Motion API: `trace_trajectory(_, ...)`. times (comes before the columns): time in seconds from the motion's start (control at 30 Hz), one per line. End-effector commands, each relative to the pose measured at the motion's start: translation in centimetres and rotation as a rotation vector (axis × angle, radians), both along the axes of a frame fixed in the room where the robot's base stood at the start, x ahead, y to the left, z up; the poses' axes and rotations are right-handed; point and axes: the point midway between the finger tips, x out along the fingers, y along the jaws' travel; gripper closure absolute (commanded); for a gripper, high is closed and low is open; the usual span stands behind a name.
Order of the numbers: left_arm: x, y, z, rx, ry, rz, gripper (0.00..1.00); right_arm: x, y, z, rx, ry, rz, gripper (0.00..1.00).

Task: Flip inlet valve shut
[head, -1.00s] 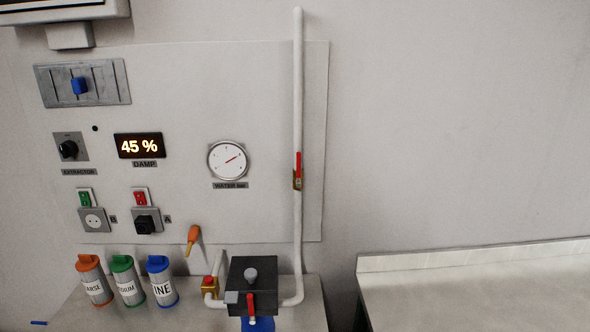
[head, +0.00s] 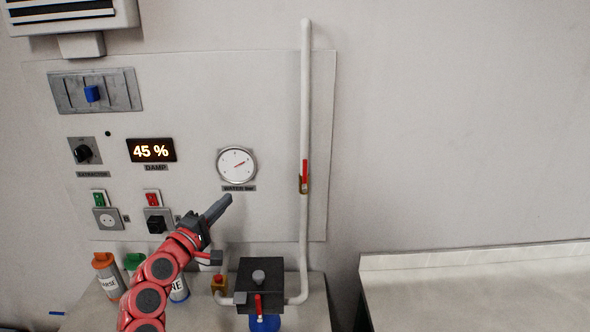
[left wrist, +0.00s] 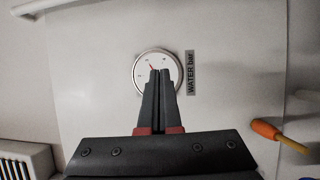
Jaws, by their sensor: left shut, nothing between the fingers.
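A red-handled valve (head: 304,176) sits on the vertical white pipe (head: 305,90), right of the water gauge (head: 237,164). Its handle lies along the pipe. A second red handle (head: 258,304) is on the front of the black box (head: 262,285) below; which of the two is the inlet valve I cannot tell. My left gripper (head: 228,199) is shut and empty, just below the gauge and left of the pipe, apart from the valve. In the left wrist view the shut fingers (left wrist: 160,75) overlap the gauge (left wrist: 150,72). My right gripper is not in view.
A damp display (head: 151,150), switches and sockets are on the wall panel. Labelled canisters (head: 108,275) stand at lower left, partly behind my arm. An orange-handled tool (left wrist: 268,131) shows in the left wrist view. A bare counter (head: 470,290) is at right.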

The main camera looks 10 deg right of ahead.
Motion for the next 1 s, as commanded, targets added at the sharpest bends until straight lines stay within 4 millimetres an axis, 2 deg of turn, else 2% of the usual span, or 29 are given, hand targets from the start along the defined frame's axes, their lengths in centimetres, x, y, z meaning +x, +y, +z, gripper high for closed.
trace_trajectory(0.03,-1.2,-1.7,2.0,0.009,0.013,-0.084,1.0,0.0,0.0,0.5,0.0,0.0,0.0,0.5)
trace_trajectory(0.1,-2.9,-3.7,3.1,0.026,0.044,-0.188,1.0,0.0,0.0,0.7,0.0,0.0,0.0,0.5)
trace_trajectory(0.2,-4.8,-5.4,4.2,0.05,0.069,-0.283,1.0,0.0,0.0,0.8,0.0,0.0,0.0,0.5)
trace_trajectory(0.3,-5.7,-6.2,4.4,0.065,0.084,-0.327,1.0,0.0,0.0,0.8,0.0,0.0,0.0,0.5)
trace_trajectory(0.73,-5.5,-6.8,4.4,0.067,0.09,-0.333,1.0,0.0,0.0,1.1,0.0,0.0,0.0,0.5)
trace_trajectory(0.87,-4.5,-8.2,4.5,0.066,0.09,-0.333,1.0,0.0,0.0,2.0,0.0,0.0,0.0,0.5)
trace_trajectory(1.0,-3.0,-10.6,4.7,0.067,0.091,-0.334,1.0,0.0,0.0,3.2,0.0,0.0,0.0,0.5)
